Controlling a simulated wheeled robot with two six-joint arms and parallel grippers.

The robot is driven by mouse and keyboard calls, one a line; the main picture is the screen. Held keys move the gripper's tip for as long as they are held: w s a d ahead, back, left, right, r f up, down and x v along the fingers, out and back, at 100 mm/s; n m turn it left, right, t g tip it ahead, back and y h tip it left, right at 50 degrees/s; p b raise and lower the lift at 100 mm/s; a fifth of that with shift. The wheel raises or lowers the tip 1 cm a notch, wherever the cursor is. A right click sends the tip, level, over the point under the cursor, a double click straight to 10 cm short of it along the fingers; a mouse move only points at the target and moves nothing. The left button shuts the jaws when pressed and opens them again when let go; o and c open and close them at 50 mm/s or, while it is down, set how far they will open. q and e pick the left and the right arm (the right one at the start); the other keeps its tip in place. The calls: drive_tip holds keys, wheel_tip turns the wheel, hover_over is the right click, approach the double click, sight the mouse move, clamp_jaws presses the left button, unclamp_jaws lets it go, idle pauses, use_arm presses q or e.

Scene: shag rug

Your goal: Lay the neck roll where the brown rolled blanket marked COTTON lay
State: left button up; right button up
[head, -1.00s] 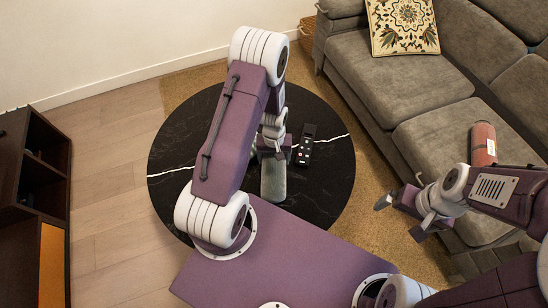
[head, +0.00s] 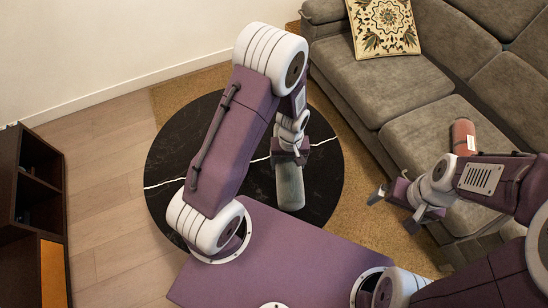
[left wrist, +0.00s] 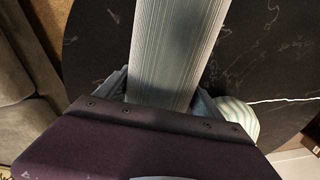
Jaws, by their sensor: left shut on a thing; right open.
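A grey-green ribbed roll (head: 290,187), which looks like the neck roll, is in my left gripper (head: 289,160), over the right part of the round black table (head: 185,140). In the left wrist view the roll (left wrist: 178,45) runs up the picture from between the fingers. My right gripper (head: 394,210) is open and empty in front of the sofa. A reddish-brown roll with a grey band (head: 463,136) lies on the sofa seat; I cannot read any marking on it.
The grey sofa (head: 370,85) stands at the right with a patterned cushion (head: 383,27). A dark remote, partly hidden, is beside my left gripper. A pale striped rounded thing (left wrist: 238,120) shows in the left wrist view. A dark shelf (head: 32,200) is at the left.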

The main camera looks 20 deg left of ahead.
use_arm(q)
drive_tip(key=shift+s+d+r, duration=0.1)
drive_tip(key=shift+d+r, duration=0.35)
drive_tip(key=shift+d, duration=0.3)
drive_tip(key=shift+d+r, duration=0.45)
drive_tip(key=shift+d, duration=0.3)
